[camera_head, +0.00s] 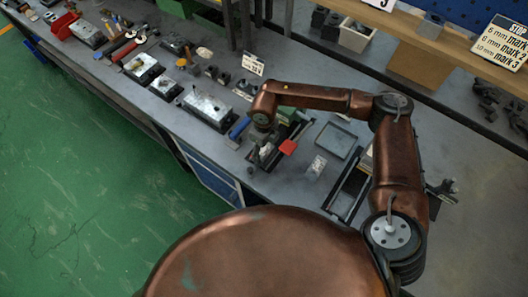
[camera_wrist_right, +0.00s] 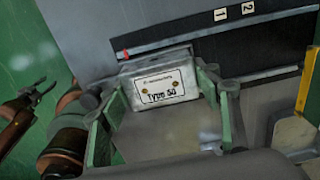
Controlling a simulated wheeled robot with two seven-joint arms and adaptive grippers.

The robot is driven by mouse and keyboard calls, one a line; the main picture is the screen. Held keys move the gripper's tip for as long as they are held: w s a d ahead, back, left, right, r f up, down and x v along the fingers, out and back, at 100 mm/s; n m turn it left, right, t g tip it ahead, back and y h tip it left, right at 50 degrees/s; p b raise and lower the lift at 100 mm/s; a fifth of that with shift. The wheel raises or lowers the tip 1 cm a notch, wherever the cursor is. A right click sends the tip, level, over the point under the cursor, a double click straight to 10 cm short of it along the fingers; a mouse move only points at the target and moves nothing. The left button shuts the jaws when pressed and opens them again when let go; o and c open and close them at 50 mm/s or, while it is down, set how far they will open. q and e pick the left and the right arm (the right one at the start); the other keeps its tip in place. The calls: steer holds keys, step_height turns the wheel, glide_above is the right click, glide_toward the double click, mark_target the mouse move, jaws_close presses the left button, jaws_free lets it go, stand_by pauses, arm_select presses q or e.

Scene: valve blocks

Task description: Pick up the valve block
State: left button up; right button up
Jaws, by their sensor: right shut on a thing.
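The valve block (camera_wrist_right: 160,86) shows in the right wrist view as a grey metal block with a white label reading "Type 50". It sits between the green fingers of my right gripper (camera_wrist_right: 163,100), which is shut on it. In the head view my right gripper (camera_head: 265,155) is low over the workbench, beside a red part (camera_head: 288,147). There the block is mostly hidden and too small to make out clearly. I cannot tell whether it touches the surface below.
A black rail (camera_wrist_right: 225,42) with labels 1 and 2 lies just behind the block. On the bench are a pale labelled block (camera_head: 317,166), a grey tray (camera_head: 337,140) and metal units (camera_head: 208,108). A shelf edge (camera_head: 400,25) runs along the back. Green floor is open at left.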

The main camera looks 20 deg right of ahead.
steer(key=shift+s+r, duration=0.1)
steer(key=shift+s, duration=0.1)
steer(key=c, duration=0.3)
steer(key=shift+w, duration=0.15)
steer(key=c, duration=0.3)
arm_select(q)
steer(key=shift+w, duration=1)
arm_select(e)
steer(key=shift+c, duration=0.4)
arm_select(q)
steer(key=shift+s, duration=0.1)
